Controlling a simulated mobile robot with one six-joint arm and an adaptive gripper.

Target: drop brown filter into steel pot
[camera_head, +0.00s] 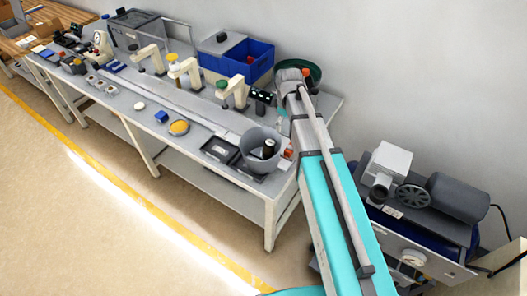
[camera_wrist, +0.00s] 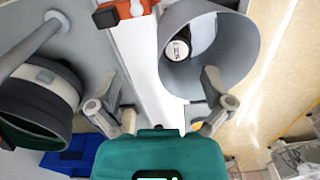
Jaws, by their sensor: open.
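The steel pot (camera_head: 250,140) is a grey, wide-mouthed vessel near the table's right end. It also shows in the wrist view (camera_wrist: 235,65), its mouth facing the camera. A dark cylinder with a pale printed end (camera_wrist: 178,48), apparently the filter, is inside the pot against its wall. It also shows in the head view (camera_head: 268,149); it looks nearly black rather than brown. My gripper (camera_wrist: 160,82) is open, its fingers spread apart with nothing between them. Its right finger overlaps the pot's near rim in the wrist view; contact cannot be told. My arm hides most of the gripper in the head view.
A green-rimmed round vessel (camera_wrist: 40,95) stands on the opposite side of the gripper. An orange-and-black part (camera_wrist: 122,12) lies near the pot. Black trays (camera_head: 220,150) sit left of the pot. Blue bins (camera_head: 238,60) and cream presses (camera_head: 233,92) line the back.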

